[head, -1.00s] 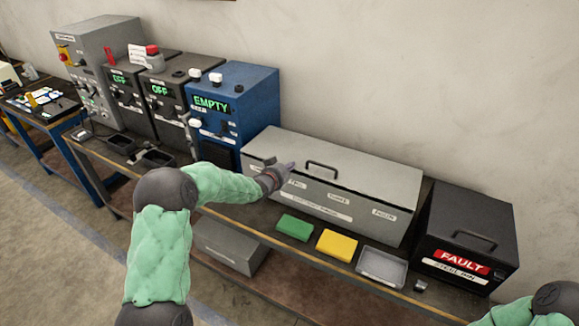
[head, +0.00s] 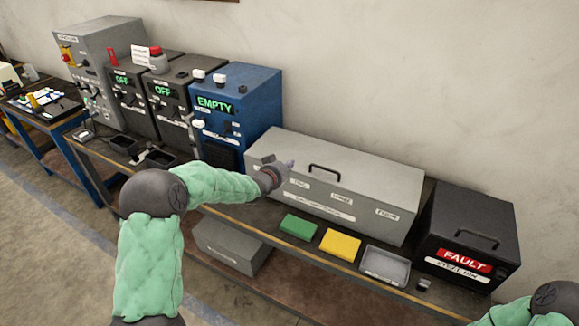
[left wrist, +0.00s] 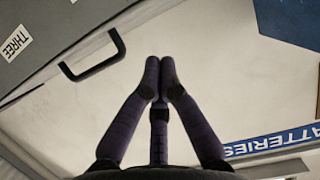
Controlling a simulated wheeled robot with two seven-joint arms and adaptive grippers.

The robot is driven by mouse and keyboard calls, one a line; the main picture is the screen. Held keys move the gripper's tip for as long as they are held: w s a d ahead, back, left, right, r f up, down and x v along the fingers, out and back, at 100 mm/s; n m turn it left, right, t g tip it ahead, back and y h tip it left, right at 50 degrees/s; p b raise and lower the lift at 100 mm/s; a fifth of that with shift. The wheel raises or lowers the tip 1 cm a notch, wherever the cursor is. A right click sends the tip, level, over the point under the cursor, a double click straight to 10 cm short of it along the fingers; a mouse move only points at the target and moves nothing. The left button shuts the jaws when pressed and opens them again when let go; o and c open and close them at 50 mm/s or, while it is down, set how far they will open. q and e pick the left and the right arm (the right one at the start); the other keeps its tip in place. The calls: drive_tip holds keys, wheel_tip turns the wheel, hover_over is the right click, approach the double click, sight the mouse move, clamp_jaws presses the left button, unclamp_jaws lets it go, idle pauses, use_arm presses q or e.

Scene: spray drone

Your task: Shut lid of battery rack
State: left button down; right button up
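The battery rack (head: 340,215) is a long grey box on the bench, with labels along its front. Its lid (head: 370,170) lies down over the box, with a dark handle (head: 325,172) near its front edge. No dark gap shows along the front seam. My left gripper (head: 288,165) is at the left part of the lid, left of the handle. In the left wrist view its fingers (left wrist: 160,68) meet at the tips with nothing between them, and the handle (left wrist: 92,58) is at upper left. I cannot tell whether the fingertips touch the lid. My right gripper is out of view.
A blue cabinet reading EMPTY (head: 240,110) stands left of the rack, and a black FAULT bin (head: 470,225) stands right. A green block (head: 299,227), a yellow block (head: 340,244) and a grey tray (head: 386,264) lie in front.

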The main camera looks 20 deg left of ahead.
use_arm(q)
drive_tip(key=f+v, duration=0.1)
drive_tip(key=v, duration=0.6)
drive_tip(key=s+d+f+n+g+h, duration=0.1)
drive_tip(key=s+d+f+g, duration=0.2)
drive_tip(key=f, duration=0.4)
drive_tip(key=s+d+f+g+h, duration=0.1)
drive_tip(key=s+d+f, duration=0.3)
drive_tip(key=d+f, duration=0.3)
drive_tip(key=s+d+f+n+g, duration=0.1)
drive_tip(key=s+d+f+g, duration=0.15)
drive_tip(key=f, duration=0.55)
drive_tip(key=s+d+f+g, duration=0.3)
drive_tip(key=s+d+f, duration=0.3)
drive_tip(key=s, duration=0.5)
drive_tip(key=s+d+f+g+h, duration=0.1)
drive_tip(key=s+d+f+g, duration=0.3)
drive_tip(key=s, duration=0.8)
wheel_tip(320, 180, down, 3)
drive_tip(key=shift+s+d+f+n+h, duration=0.1)
drive_tip(key=shift+s+d+n+h, duration=0.2)
drive_tip(key=shift+d, duration=0.85)
